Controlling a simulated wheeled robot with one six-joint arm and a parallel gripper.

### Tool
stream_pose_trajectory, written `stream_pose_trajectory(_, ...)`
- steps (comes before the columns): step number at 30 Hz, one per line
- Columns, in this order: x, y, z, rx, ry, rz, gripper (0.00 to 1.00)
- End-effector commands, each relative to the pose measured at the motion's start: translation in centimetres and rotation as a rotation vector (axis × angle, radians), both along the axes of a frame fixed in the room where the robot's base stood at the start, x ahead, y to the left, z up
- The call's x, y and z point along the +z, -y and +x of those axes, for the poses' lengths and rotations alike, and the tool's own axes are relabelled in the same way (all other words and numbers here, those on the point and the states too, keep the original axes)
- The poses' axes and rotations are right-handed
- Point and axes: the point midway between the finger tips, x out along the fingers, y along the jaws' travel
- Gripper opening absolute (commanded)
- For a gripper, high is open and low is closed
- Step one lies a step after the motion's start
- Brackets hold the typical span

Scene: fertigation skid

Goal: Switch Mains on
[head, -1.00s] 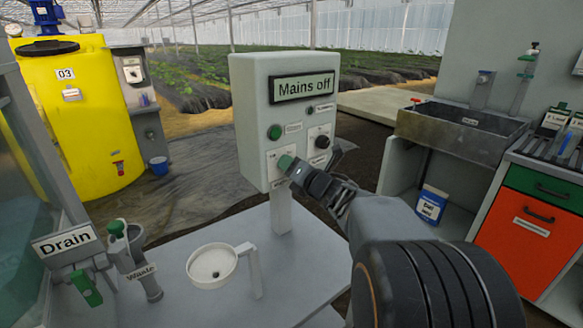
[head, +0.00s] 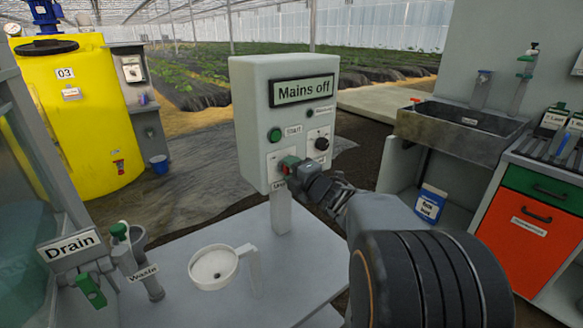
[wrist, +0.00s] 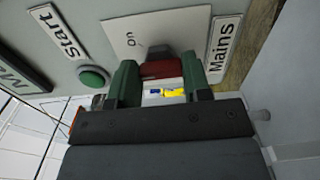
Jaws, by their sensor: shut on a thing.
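The grey control box (head: 255,120) stands on a post, and its display (head: 303,90) reads "Mains off". The mains switch is a dark red handle (wrist: 160,67) on a white plate marked "On" (wrist: 125,38), with a "Mains" label (wrist: 222,45) beside it. My gripper (head: 290,164) is at the lower part of the box front. In the wrist view its two green fingers (wrist: 160,82) are shut on the red switch handle, one on each side. In the head view the gripper covers most of the switch.
A green Start button (head: 275,134) sits above the switch, close to one finger in the wrist view (wrist: 93,76). A black knob (head: 322,143) is to the right on the box. A white funnel cup (head: 213,268) stands on the platform (head: 275,245) below.

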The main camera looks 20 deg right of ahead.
Motion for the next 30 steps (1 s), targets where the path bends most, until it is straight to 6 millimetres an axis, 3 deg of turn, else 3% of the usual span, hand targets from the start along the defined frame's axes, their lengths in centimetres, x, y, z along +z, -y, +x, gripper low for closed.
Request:
stream_pose_trajectory(18, -0.10, -0.05, -0.01, -0.001, -0.110, 0.552, 0.21)
stream_pose_trajectory(30, -0.30, -0.13, -0.02, 0.000, -0.151, 0.769, 0.21)
